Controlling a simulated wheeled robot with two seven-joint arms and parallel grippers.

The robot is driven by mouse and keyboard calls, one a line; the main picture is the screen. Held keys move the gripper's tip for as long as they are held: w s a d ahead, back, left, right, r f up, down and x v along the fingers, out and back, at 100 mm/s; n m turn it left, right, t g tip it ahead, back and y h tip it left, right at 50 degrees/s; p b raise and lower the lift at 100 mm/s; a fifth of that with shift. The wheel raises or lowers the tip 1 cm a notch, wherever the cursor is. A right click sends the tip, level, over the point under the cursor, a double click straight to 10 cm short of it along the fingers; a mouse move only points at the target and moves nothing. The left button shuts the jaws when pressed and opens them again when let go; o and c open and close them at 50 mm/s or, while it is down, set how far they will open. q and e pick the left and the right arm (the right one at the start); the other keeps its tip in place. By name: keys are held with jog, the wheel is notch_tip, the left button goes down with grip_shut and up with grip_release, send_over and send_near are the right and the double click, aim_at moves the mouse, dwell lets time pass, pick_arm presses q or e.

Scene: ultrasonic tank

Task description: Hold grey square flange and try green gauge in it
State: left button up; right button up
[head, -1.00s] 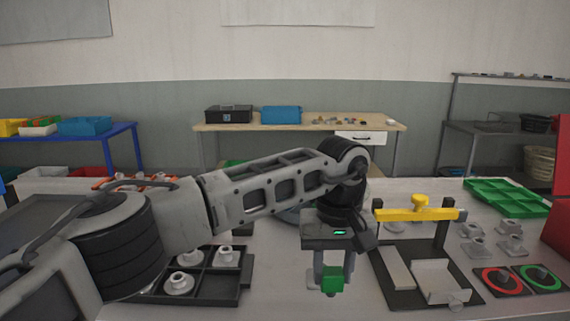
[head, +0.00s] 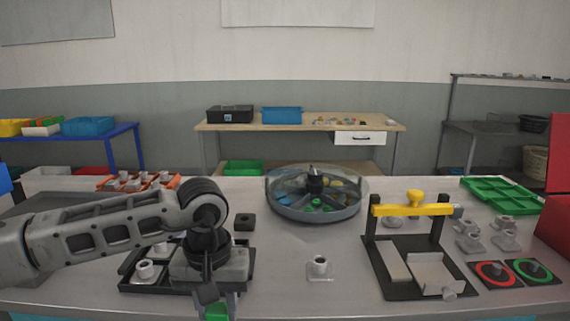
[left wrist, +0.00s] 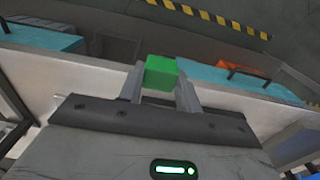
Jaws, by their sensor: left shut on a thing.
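A grey square flange (head: 320,274) with a round upright collar stands alone on the bench in the middle of the head view. The green gauge shows as a green block at the lower edge of the head view (head: 216,312) and between the fingertips in the left wrist view (left wrist: 160,73). My left gripper (head: 217,304) is shut on it, to the left of the flange and apart from it. Only part of the gauge is visible. My right gripper is not in view.
A black divided tray (head: 135,285) with flanges is partly hidden by my left arm. A round clear-walled dish (head: 316,212) stands behind the flange. A black fixture with a yellow bar (head: 412,210) stands right, near red (head: 495,275) and green (head: 533,271) ring pads.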

pick_arm(q)
jog(key=s+a+f, duration=0.1)
jog(key=s+a, duration=0.6)
jog(key=shift+s+a+f, duration=0.15)
jog(key=shift+a+f, duration=0.2)
jog(key=shift+a, duration=0.05)
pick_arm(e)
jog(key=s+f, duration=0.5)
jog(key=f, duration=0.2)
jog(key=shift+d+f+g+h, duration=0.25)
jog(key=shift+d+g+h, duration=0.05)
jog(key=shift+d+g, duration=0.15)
